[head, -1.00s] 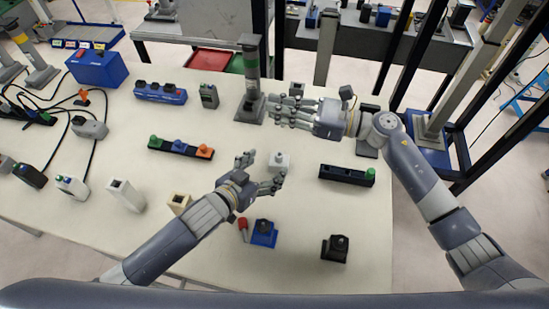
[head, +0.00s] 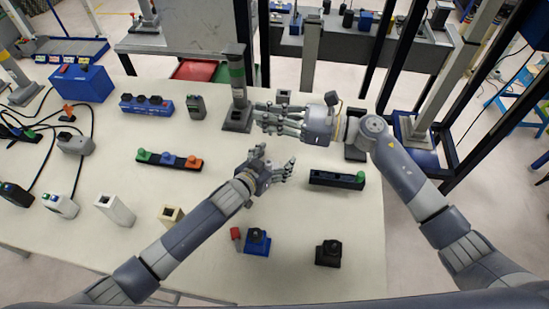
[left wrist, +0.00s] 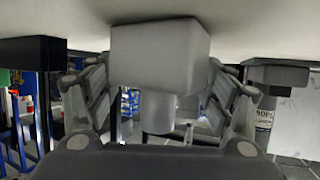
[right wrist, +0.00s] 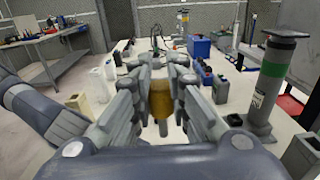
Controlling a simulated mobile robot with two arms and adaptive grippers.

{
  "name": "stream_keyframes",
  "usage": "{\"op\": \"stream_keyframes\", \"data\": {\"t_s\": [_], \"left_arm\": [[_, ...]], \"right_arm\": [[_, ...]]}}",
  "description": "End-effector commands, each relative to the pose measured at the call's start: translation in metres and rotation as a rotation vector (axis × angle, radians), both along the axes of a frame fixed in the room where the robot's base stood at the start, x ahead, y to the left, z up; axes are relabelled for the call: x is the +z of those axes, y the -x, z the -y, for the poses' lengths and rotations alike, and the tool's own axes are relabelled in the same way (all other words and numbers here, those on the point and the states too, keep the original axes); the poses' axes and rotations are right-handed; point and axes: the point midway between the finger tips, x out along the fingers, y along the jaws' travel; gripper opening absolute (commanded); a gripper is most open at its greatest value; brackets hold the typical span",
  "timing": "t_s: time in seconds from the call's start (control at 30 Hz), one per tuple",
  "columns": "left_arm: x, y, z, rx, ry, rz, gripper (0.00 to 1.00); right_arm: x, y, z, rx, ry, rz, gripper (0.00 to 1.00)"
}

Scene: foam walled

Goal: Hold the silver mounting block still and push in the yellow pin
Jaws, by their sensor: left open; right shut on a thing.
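The silver mounting block (left wrist: 160,48) sits on the table, inverted in the left wrist view, with a round grey part (left wrist: 158,112) projecting from it. My left gripper (head: 276,165) is open around the block, with fingers on both sides and visible gaps; the hand mostly hides the block in the head view. My right gripper (head: 264,117) is shut on the yellow pin (right wrist: 161,98), which shows between its fingers in the right wrist view. In the head view the right gripper is farther back than the left one, and its fingers hide the pin.
A grey post with a green band (head: 237,90) stands close to the right fingertips. A black strip with a green button (head: 337,179) lies to the right. A blue block (head: 257,242), a red piece (head: 236,234) and a black block (head: 328,253) sit in front. A multi-coloured strip (head: 169,160) lies left.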

Motion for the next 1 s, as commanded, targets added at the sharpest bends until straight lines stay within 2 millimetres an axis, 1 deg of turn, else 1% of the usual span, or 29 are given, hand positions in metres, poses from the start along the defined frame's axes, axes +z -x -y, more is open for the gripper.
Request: {"op": "stream_keyframes", "data": {"t_s": [0.17, 0.2, 0.4, 0.5, 0.6, 1.0], "left_arm": [[0.0, 0.0001, 0.0002, 0.0, 0.0, 0.0, 0.75], [-0.0001, 0.0001, 0.0001, 0.0, 0.0, 0.0, 0.73], [-0.0002, 0.0002, 0.0, 0.0, 0.0, 0.0, 0.29], [-0.0003, 0.0003, -0.0001, 0.0, -0.001, -0.001, 0.27], [-0.0005, 0.0004, -0.0001, 0.0, -0.001, -0.001, 0.2], [-0.0011, 0.0005, -0.0005, 0.001, -0.001, -0.001, 0.16]], "right_arm": [[0.0002, 0.0, -0.0001, 0.0, 0.0, 0.0, 0.0], [0.0002, 0.0, -0.0001, 0.0, 0.0, 0.0, 0.0], [0.0002, 0.0, -0.0001, 0.0, 0.0, 0.0, 0.0], [0.0002, 0.0, -0.0001, 0.0, 0.0, 0.0, 0.0], [0.0002, 0.0, -0.0001, 0.0, 0.0, 0.0, 0.0], [0.0001, 0.0, -0.0001, 0.0, 0.0, 0.0, 0.0]]}}
